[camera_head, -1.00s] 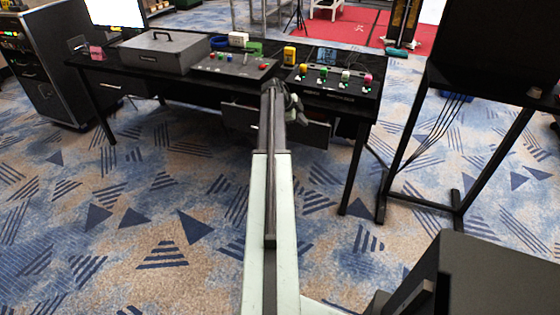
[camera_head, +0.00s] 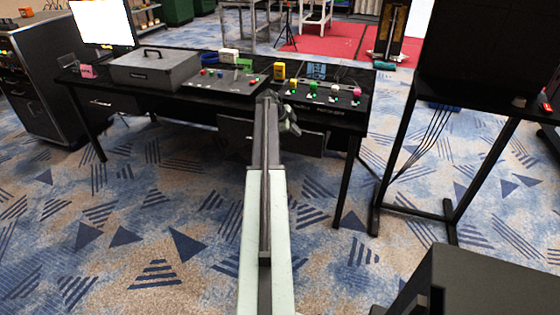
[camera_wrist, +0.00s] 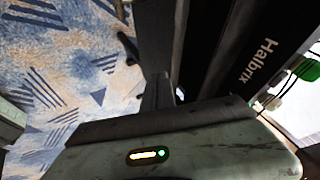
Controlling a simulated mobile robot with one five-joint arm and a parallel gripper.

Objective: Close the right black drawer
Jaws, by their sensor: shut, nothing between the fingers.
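The right black drawer (camera_head: 303,142) is under the right half of the black desk (camera_head: 200,107). Its dark front shows on both sides of my arm, and its middle is hidden. No open inside of the drawer shows, but I cannot tell whether it is fully flush. My gripper (camera_head: 291,117) is at the drawer front, just below the desk's front edge. It is shut and empty; I cannot tell whether it touches the drawer. The wrist view shows my dark gripper (camera_wrist: 160,95) beside a dark panel, perhaps the drawer front.
Another drawer (camera_head: 112,102) is under the desk's left side. On the desktop are a grey case (camera_head: 155,70), a button panel (camera_head: 222,82) and a panel with coloured knobs (camera_head: 325,95). A black stand (camera_head: 450,190) is to the right. Carpet in front is clear.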

